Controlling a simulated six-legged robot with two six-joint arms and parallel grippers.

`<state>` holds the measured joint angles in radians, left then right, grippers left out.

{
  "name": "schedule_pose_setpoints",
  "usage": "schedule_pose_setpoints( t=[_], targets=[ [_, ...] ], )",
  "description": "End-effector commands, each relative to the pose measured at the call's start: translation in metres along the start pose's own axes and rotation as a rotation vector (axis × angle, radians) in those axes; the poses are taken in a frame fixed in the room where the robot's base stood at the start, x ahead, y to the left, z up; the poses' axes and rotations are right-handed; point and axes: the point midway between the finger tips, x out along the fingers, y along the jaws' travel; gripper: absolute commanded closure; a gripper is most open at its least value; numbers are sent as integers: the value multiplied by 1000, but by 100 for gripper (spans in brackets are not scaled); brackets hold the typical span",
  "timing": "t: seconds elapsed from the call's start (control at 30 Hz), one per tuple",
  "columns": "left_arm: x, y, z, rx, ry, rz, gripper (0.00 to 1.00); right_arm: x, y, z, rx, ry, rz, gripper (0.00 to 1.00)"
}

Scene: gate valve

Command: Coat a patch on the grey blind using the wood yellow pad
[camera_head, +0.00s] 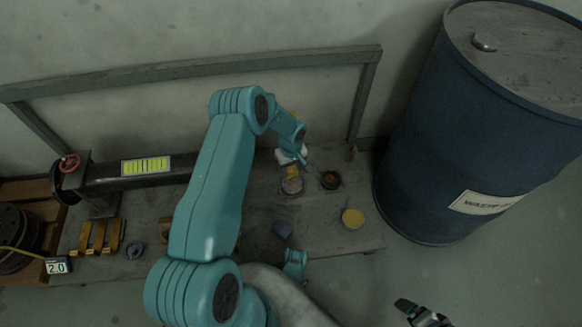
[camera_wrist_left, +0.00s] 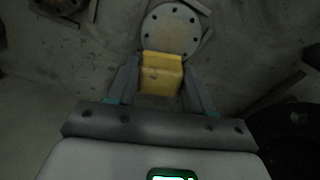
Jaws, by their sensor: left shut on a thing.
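My left gripper (camera_head: 291,166) reaches down over the bench, and its jaws (camera_wrist_left: 162,84) are shut on the wood yellow pad. The yellow pad (camera_wrist_left: 162,73) sits between the two fingers and shows as a small yellow spot in the head view (camera_head: 293,173). The grey blind (camera_wrist_left: 171,28) is a round disc with bolt holes around its rim; it lies just beyond the pad, which overlaps its near edge in the wrist view. In the head view the blind (camera_head: 292,187) is beside the pad. I cannot tell whether they touch. A dark part at the bottom edge looks like my right gripper (camera_head: 424,315).
A dark round pot (camera_head: 330,180), a yellow disc (camera_head: 353,218) and a blue-grey block (camera_head: 282,230) lie on the bench (camera_head: 335,240). Yellow-brown brackets (camera_head: 99,237) and a red-handled valve (camera_head: 70,163) are at left. A blue drum (camera_head: 465,130) stands at right.

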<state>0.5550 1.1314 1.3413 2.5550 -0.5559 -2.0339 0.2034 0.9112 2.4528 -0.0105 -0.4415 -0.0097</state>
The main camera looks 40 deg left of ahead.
Motion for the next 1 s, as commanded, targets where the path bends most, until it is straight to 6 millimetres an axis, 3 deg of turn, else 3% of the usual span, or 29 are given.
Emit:
schedule_pose_setpoints(
  t=[0.87, 1.0],
  targets=[
    [18, 0, 0, 0, 0, 0, 73, 8, 3, 1, 0, 0, 0, 7],
    [15, -2, 4, 1, -1, -2, 73, 2, 1, 0, 0, 0, 0, 7]
  ],
)
